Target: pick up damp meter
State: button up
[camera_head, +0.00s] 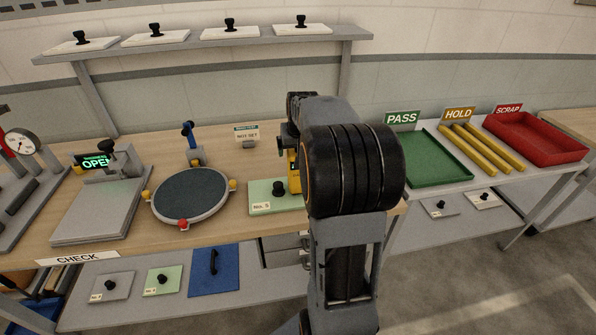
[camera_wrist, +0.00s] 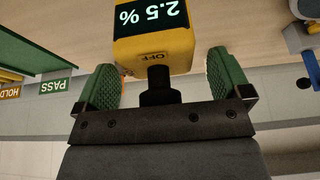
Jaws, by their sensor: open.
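The damp meter (camera_wrist: 152,48) is a yellow block with a dark display reading 2.5 %, the word OFF and a black knob (camera_wrist: 158,85). In the wrist view it appears upside down at the top middle. My gripper (camera_wrist: 162,65) is open, with one green-padded finger on each side of the knob. Gaps show between the pads and the knob, so it is not clamped. In the head view a yellow part of the meter (camera_head: 294,182) shows by the light green No. 5 plate (camera_head: 263,197); my arm hides the rest and most of my gripper.
On the bench, left of the meter, are a round dark plate (camera_head: 190,194) and a grey press marked OPEN (camera_head: 98,212). Green PASS (camera_head: 438,160), yellow HOLD (camera_head: 480,147) and red SCRAP (camera_head: 535,137) places lie right. A shelf (camera_head: 205,43) with knobbed plates hangs behind.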

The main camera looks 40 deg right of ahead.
jog(key=c, duration=1.6)
grip_shut()
jog(key=shift+r, duration=0.1)
